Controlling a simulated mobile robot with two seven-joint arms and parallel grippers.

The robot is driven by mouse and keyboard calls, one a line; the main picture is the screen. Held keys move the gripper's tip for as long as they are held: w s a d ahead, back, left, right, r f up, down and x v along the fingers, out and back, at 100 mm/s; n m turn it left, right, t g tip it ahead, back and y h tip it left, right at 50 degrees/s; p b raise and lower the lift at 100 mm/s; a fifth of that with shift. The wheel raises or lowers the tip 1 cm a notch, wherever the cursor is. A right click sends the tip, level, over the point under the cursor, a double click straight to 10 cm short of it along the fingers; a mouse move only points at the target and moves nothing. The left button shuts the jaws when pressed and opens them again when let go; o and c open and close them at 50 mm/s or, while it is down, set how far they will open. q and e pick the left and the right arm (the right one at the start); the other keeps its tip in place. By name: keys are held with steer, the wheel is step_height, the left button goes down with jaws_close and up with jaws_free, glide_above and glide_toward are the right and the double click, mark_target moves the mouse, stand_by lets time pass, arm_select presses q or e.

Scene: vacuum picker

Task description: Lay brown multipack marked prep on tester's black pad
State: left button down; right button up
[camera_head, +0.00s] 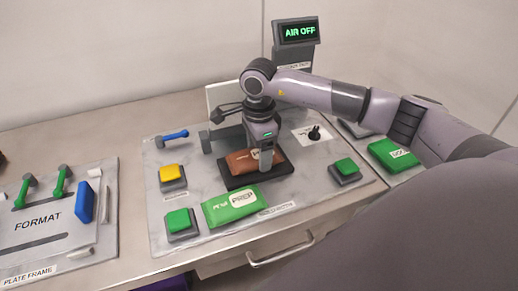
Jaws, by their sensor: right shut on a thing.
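The brown multipack (238,162) lies flat over the black pad (258,179) on the tester's grey plate. Its white label is partly hidden by my right gripper (265,165). My right gripper points down onto the pack from above and is shut on it. The black pad shows around the pack's front and right sides. Whether the pack fully rests on the pad or is slightly above it, I cannot tell. My left gripper is not in view.
A green pack marked PREP (233,206) lies in front of the pad. Yellow (171,173) and green (179,221) buttons stand left, another green button (345,168) right. Another green pack (393,154) lies far right. The FORMAT plate (50,240) is left.

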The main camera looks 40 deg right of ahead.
steer(key=shift+f, duration=0.15)
steer(key=o, duration=1.1)
steer(key=shift+o, duration=0.2)
steer(key=shift+r, duration=0.3)
step_height(320, 180, up, 12)
steer(key=b, duration=0.1)
steer(key=shift+f, duration=0.15)
